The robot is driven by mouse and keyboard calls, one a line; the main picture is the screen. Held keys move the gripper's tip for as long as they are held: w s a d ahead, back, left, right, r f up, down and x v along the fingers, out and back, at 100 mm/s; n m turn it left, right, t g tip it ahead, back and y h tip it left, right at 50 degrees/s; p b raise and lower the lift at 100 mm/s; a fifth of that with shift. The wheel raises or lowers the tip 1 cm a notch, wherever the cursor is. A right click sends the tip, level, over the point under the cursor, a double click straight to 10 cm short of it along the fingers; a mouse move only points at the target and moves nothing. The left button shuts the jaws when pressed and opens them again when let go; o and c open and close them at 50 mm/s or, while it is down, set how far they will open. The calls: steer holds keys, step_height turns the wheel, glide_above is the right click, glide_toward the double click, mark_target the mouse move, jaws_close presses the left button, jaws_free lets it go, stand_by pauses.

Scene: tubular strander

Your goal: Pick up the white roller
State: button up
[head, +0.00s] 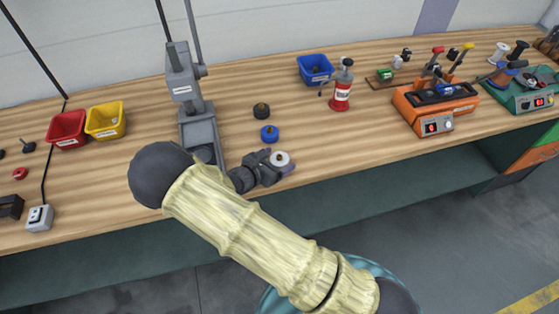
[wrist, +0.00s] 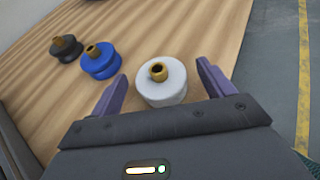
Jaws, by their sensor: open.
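The white roller (wrist: 162,82) stands on the wooden bench with its brass hub facing up. In the wrist view it lies between the two purple fingers of my gripper (wrist: 160,88), with a gap visible on each side. My gripper is open and low over the bench. In the head view the white roller (head: 279,158) shows at the end of my gripper (head: 277,163), partly hidden by it. I cannot tell the exact height of the fingers over the bench.
A blue roller (wrist: 100,61) stands beside the white one, with a black roller (wrist: 66,48) beyond it. A grey press (head: 195,115) stands behind my wrist. The bench's front edge is close.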

mark_target(277, 161)
steer(key=c, duration=1.5)
steer(key=shift+r, duration=0.2)
step_height(277, 161, up, 10)
steer(key=shift+f+b, duration=0.1)
steer(key=shift+b, duration=0.35)
